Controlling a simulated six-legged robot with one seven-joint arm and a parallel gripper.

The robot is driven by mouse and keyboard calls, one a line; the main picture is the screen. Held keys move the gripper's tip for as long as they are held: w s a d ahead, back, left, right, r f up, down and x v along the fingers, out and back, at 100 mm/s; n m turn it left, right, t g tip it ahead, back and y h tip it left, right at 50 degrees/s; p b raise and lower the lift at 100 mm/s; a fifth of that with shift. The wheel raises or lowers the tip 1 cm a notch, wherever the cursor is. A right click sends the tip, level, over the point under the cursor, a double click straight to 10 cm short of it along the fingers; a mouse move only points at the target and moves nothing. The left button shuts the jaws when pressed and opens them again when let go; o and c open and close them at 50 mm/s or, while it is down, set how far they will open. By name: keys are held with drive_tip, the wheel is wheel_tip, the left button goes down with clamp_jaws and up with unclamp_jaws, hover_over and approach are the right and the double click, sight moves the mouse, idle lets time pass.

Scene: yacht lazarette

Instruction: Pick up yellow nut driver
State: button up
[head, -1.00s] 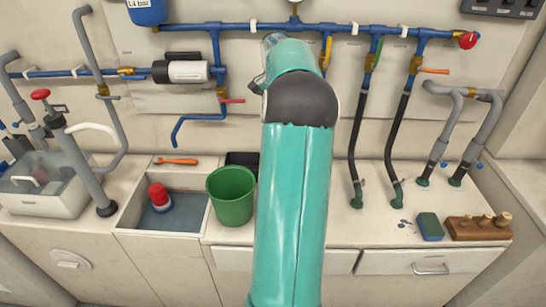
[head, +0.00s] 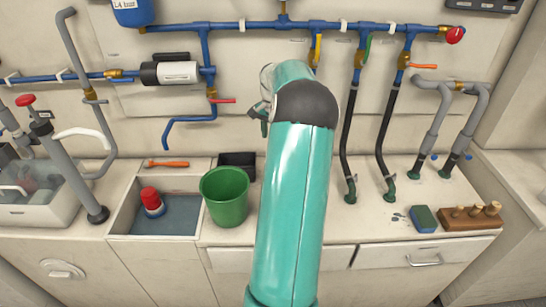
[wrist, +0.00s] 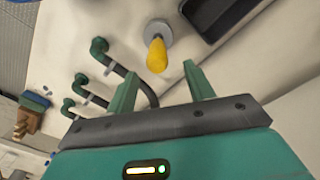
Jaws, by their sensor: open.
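A yellow handle (wrist: 157,56), which looks like the yellow nut driver, shows in the wrist view with a round grey piece at its far end. It lies beyond the fingertips, roughly between their lines. My gripper (wrist: 160,70) is open, with two green fingers apart and nothing between them. I cannot tell how far the handle is from the fingers. In the head view my arm covers the nut driver's spot, and only a small dark part at my gripper end (head: 258,112) shows left of the arm.
A green bucket (head: 225,200) and black bin (head: 238,160) stand left of my arm. A sink (head: 180,225) holds a red-topped bottle (head: 151,200). Black hoses (head: 347,140) rise to the right. A sponge (head: 423,219) and wooden block (head: 470,220) sit at the right.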

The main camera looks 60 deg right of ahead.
drive_tip(key=shift+s+f, duration=0.15)
drive_tip(key=shift+f, duration=0.2)
wheel_tip(320, 180, down, 4)
drive_tip(key=shift+a+f, duration=0.15)
drive_tip(key=shift+f, duration=0.1)
clamp_jaws()
